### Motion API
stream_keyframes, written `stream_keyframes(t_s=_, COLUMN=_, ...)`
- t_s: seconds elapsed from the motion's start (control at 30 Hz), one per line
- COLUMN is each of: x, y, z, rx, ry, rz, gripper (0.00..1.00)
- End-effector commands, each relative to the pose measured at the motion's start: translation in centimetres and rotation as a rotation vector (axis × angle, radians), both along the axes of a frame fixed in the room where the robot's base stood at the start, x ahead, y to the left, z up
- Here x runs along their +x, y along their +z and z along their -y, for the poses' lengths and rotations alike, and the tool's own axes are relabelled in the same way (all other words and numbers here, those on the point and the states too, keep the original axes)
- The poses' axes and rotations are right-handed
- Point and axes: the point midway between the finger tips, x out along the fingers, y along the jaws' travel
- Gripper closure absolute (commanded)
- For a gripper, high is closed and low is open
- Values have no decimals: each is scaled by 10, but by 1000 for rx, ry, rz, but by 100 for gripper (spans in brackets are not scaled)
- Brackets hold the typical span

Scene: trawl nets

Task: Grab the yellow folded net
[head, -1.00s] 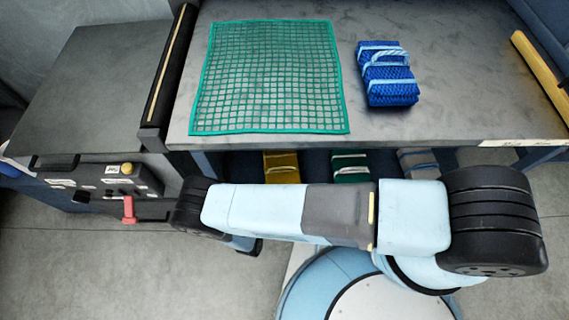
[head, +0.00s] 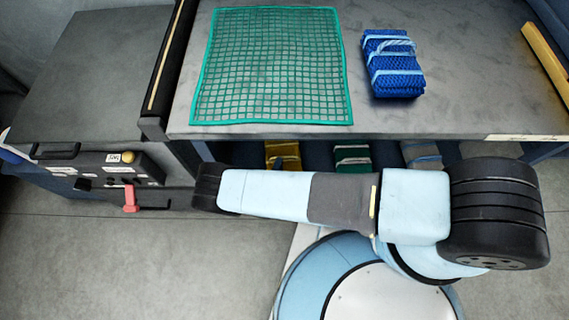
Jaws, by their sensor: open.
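The yellow folded net (head: 283,155) sits on the shelf below the table, in the head view. Only its upper part shows, with a pale strap across it; my arm hides the lower part. My arm lies across the view in front of the shelf, its far end at the left. My gripper is not in view, so its place relative to the net cannot be seen.
A green folded net (head: 352,157) and a grey one (head: 421,154) lie to the right on the same shelf. The table (head: 480,80) above holds a spread green net (head: 272,65) and a blue folded net (head: 392,62). A console (head: 125,170) with a red handle (head: 130,198) stands left.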

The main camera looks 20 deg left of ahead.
Motion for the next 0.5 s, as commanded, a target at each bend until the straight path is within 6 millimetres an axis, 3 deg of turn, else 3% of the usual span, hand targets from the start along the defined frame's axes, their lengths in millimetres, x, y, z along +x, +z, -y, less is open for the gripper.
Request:
stream_keyframes(t_s=0.23, x=29, y=-7, z=2, rx=1, ry=1, rz=1, gripper=56)
stream_keyframes(t_s=0.5, x=34, y=-8, z=2, rx=1, ry=1, rz=1, gripper=56)
